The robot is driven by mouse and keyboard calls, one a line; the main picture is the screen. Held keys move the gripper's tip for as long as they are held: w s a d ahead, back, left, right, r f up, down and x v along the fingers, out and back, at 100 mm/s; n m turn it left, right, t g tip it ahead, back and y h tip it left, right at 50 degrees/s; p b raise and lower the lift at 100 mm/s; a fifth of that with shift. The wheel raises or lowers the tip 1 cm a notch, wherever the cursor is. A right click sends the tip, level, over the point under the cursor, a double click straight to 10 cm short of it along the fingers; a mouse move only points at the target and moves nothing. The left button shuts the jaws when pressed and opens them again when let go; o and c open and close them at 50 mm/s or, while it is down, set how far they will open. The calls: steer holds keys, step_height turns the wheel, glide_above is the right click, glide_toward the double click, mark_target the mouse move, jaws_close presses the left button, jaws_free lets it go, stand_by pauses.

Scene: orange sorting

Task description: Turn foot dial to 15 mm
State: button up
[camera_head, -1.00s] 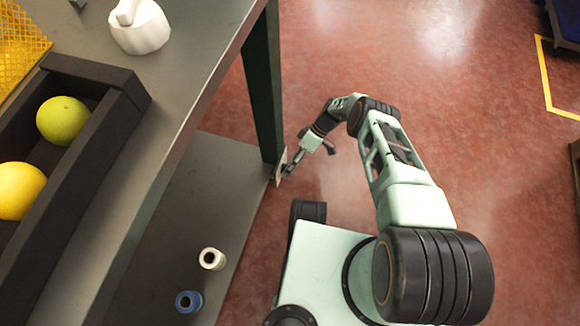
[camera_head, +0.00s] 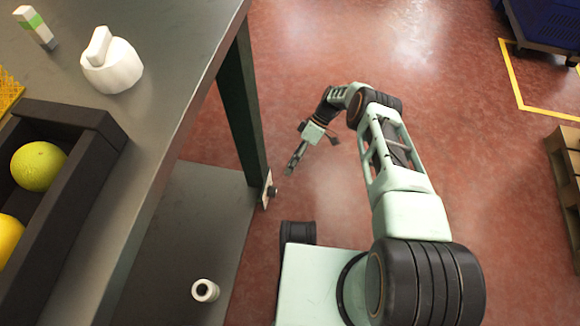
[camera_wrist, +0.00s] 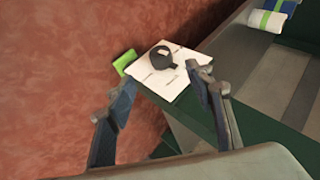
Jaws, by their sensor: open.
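The foot dial is a small dark knob (camera_wrist: 162,57) on a white plate (camera_wrist: 168,82) with faint markings in the wrist view. In the head view the plate (camera_head: 266,190) is fixed low by the table leg, with the dark knob (camera_head: 273,192) sticking out to the right. The markings are too small to read. My gripper (camera_wrist: 160,92) is open and empty; its two fingers stand on either side of the plate in the picture. In the head view my gripper (camera_head: 291,170) is apart from the dial, up and to its right.
The dark table leg (camera_head: 240,105) rises beside the dial to the table top (camera_head: 185,70). A white roll (camera_head: 205,291) stands on the lower shelf (camera_head: 185,235). A green block (camera_wrist: 124,62) shows beside the plate. The red floor on the right is clear near my arm.

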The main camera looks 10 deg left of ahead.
steer(key=shift+o, duration=0.2)
steer(key=shift+f, duration=0.1)
steer(key=n+t+h+p, duration=0.1)
steer(key=n+t+p, duration=0.1)
steer(key=t+p, duration=0.6)
glide_toward(276, 191)
steer(key=a+f+b, duration=0.1)
steer(key=f+b, duration=0.1)
steer(key=f, duration=0.1)
steer(key=a+f+t+b, duration=0.1)
steer(key=f+b, duration=0.1)
steer(key=f, duration=0.1)
steer(key=a+f+t+b, duration=0.1)
steer(key=f+b, duration=0.1)
steer(key=f, duration=0.1)
steer(key=shift+w+a+f+b, duration=0.1)
steer(key=shift+w+a+b, duration=0.15)
steer(key=shift+a+b, duration=0.15)
steer(key=c, duration=1.2)
